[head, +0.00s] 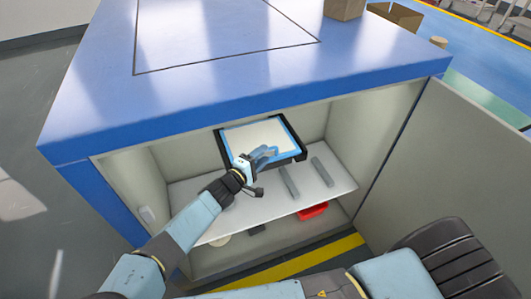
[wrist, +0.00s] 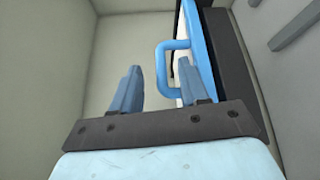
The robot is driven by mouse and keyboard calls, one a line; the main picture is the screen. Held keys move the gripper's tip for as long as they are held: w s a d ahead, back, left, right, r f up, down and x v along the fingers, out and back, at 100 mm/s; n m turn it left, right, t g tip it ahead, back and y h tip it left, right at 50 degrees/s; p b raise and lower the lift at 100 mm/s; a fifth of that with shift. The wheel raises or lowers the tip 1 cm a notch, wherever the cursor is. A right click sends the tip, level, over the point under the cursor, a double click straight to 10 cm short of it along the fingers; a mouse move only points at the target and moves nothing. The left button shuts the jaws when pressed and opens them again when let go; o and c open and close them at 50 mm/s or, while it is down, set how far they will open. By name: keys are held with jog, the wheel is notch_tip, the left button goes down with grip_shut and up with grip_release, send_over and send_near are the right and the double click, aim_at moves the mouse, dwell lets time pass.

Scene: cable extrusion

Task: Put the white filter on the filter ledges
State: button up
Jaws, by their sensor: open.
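The white filter (head: 262,135) is a white panel with a blue rim, inside the open cabinet. It stands tilted against a black frame, whose edge (head: 299,144) shows around it; I cannot make out the ledges separately. In the wrist view the filter's blue rim (wrist: 204,45) is at the upper right, with a blue loop handle (wrist: 161,66) sticking out to the left. My gripper (head: 268,154) is in front of the filter's lower part. In the wrist view my gripper (wrist: 166,85) is open, with the handle between its two fingers in the picture; I see no grip on it.
The cabinet's shelf (head: 325,192) carries grey bars (head: 290,182) to the right of my gripper. A red object (head: 313,211) lies below the shelf. The cabinet door (head: 455,160) stands open at the right. The blue top (head: 220,90) overhangs the opening.

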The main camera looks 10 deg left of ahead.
jog(key=v, duration=0.9)
